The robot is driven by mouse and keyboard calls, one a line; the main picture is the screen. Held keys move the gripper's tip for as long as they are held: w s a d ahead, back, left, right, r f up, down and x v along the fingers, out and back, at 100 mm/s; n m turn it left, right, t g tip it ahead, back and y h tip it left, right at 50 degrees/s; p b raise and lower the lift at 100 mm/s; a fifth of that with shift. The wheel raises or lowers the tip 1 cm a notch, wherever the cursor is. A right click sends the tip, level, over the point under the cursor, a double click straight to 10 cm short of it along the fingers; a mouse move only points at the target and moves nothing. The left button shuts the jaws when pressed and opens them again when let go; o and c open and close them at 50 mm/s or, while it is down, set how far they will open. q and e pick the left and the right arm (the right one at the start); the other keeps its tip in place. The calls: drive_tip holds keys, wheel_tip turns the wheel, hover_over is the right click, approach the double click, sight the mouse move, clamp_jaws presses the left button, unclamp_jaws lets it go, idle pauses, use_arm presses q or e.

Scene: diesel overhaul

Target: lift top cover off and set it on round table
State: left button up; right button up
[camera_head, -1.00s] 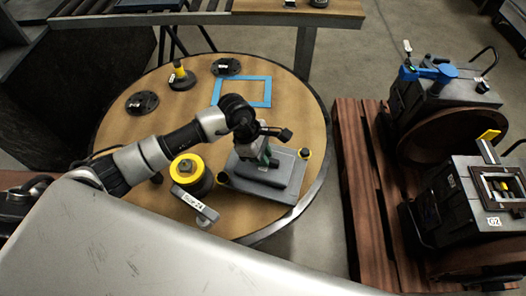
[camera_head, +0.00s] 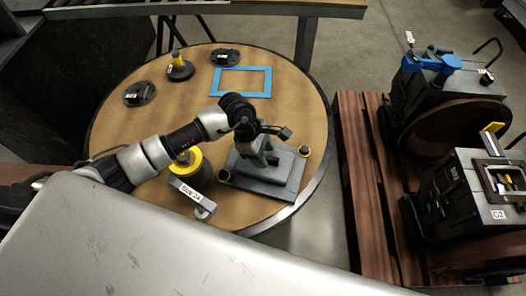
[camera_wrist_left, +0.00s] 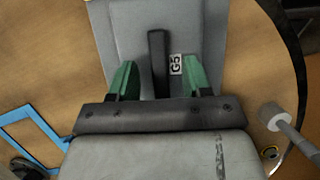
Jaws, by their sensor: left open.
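A grey stepped cover (camera_head: 283,182) with a dark upright handle lies flat on the round table (camera_head: 125,128). In the left wrist view the cover (camera_wrist_left: 208,20) shows a "G5" label beside the handle (camera_wrist_left: 158,62). My left gripper (camera_head: 264,158) is over the cover. In the left wrist view its green fingers (camera_wrist_left: 160,82) are open, one on each side of the handle, with gaps between. Whether the fingertips touch the cover cannot be told. My right gripper is not in view.
A blue frame (camera_head: 242,69), dark discs (camera_head: 139,93), a yellow-tipped cone (camera_head: 180,67) and a yellow-ringed cylinder (camera_head: 190,168) share the table. At right, a pallet (camera_head: 362,180) carries a machine labelled "G2" (camera_head: 455,195) and another with a blue part (camera_head: 436,66).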

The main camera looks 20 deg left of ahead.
use_arm(q)
drive_tip(key=shift+f, duration=0.1)
drive_tip(key=b+v, duration=0.1)
drive_tip(key=v, duration=1)
